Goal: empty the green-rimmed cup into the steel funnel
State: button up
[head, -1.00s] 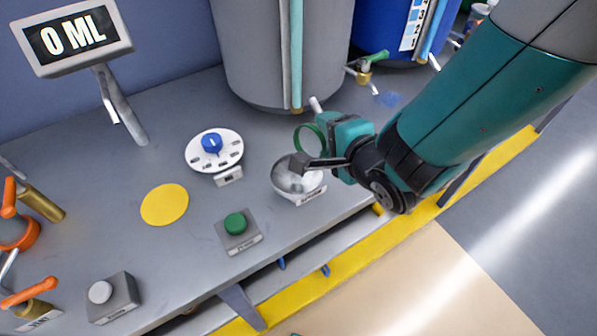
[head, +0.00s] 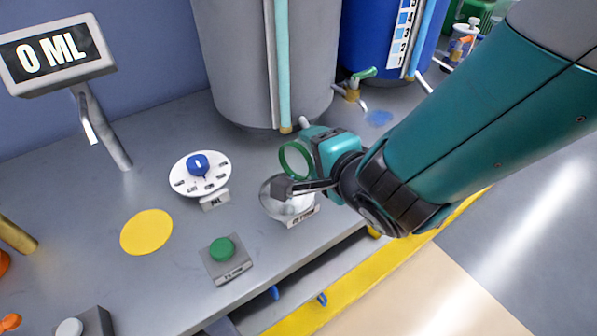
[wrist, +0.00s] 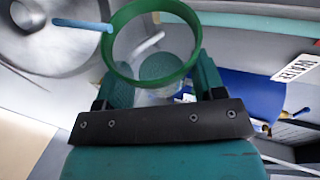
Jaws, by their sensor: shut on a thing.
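The green-rimmed cup (head: 296,160) is in my gripper (head: 296,176), which is shut on it. The cup is tipped well over, its rim facing out to the side, above the back edge of the steel funnel (head: 272,209). In the wrist view the green rim (wrist: 113,56) fills the middle, between the fingers of my gripper (wrist: 152,85). The steel funnel (wrist: 45,38) is at upper left there. A light-blue streak (wrist: 82,25) runs from the rim to the funnel and looks like pouring liquid. A dark finger covers part of the funnel in the head view.
A display (head: 56,55) reads 0 ML. A white dial (head: 187,182), a green button box (head: 228,262) and a yellow disc (head: 146,232) are on the bench. A grey tank (head: 235,60) and a blue tank (head: 375,45) stand behind. The bench edge is just in front of the funnel.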

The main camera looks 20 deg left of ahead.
jog(key=shift+s+r+n+t+b, duration=0.15)
jog(key=shift+n+t+b, duration=0.25)
jog(key=shift+b, duration=1.3)
jog(key=shift+s+a+b, duration=0.1)
jog(key=shift+a+b, duration=0.05)
jog(key=shift+b, duration=0.4)
jog(key=shift+r+p, duration=0.45)
jog(key=shift+p, duration=0.55)
jog(key=shift+w+d+g+p, duration=0.2)
jog(key=shift+w+g+p, duration=0.1)
jog(key=shift+p, duration=0.9)
jog(key=p, duration=0.2)
jog(key=m+p, duration=0.1)
jog(key=p, duration=0.1)
jog(key=shift+w+d+f+g, duration=0.2)
jog(key=shift+g, duration=0.1)
jog(key=shift+w+f, duration=0.1)
jog(key=shift+f, duration=0.5)
jog(key=shift+m+p, duration=0.3)
jog(key=shift+p, duration=0.15)
